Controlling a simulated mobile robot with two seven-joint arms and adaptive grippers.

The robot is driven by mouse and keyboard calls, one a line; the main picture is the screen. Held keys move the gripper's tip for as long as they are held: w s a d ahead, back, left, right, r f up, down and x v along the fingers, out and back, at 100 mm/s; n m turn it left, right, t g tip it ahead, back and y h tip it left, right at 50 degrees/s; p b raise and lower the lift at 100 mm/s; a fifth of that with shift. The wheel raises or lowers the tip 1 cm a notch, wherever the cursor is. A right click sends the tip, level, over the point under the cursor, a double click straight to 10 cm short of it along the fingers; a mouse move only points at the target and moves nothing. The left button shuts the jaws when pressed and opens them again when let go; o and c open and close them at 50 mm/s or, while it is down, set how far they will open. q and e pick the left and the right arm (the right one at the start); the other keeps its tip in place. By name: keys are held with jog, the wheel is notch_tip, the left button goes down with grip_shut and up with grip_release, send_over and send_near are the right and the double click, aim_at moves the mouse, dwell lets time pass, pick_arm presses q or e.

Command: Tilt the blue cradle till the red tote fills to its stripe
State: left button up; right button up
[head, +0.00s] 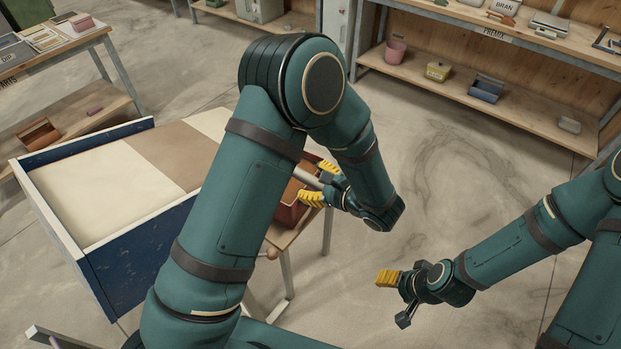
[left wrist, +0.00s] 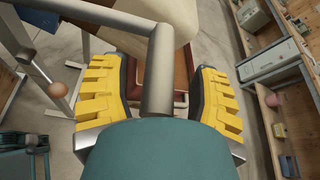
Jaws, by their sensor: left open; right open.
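The blue cradle (head: 140,255), with a pale rim, stands at the left of the head view and holds cream and brown material. My left arm hides its right part. The red tote (head: 287,213) stands beyond that arm, partly hidden; part of it also shows in the left wrist view (left wrist: 150,72). My left gripper (head: 320,183) is open, with its yellow fingers on either side of a grey bar (left wrist: 158,75). I cannot tell whether they touch the bar. My right gripper (head: 396,298) is open and empty over bare floor at the right.
A shelf (head: 400,75) with a pink bucket (head: 396,53), a yellow tub (head: 438,71) and a blue-grey box (head: 486,89) stands at the back right. A parts bench (head: 75,50) stands at the back left. The floor between the shelf and my right gripper is clear.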

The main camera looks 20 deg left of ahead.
pick_arm(q)
jog(key=shift+x, duration=0.8)
grip_shut()
jog(key=shift+r, duration=0.1)
